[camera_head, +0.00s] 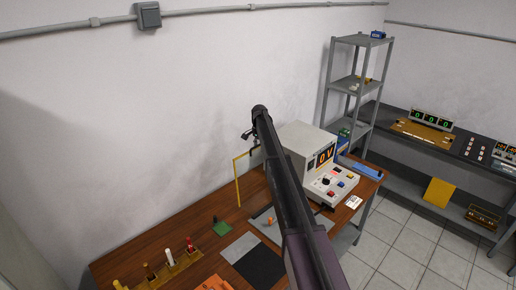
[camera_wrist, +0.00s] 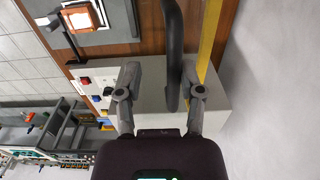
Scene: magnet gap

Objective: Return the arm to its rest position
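My arm (camera_head: 285,185) stretches up and across the head view, over the wooden bench. My gripper (camera_head: 248,135) is small at its far end, above the bench, near the top of a thin yellow frame (camera_head: 238,182). In the wrist view the two fingers of my gripper (camera_wrist: 160,78) stand apart, with a clear gap. A dark curved bar (camera_wrist: 172,45) shows between them, closer to the right finger; I cannot tell its depth or whether it touches. A yellow bar (camera_wrist: 212,35) runs beside it.
A grey instrument box (camera_head: 305,140) with an orange display stands right behind my arm, with a control panel (camera_head: 332,186) before it. A grey shelf rack (camera_head: 329,95) and a second bench (camera_head: 465,148) stand at the right. The wall lies behind; tiled floor (camera_head: 410,245) is open at lower right.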

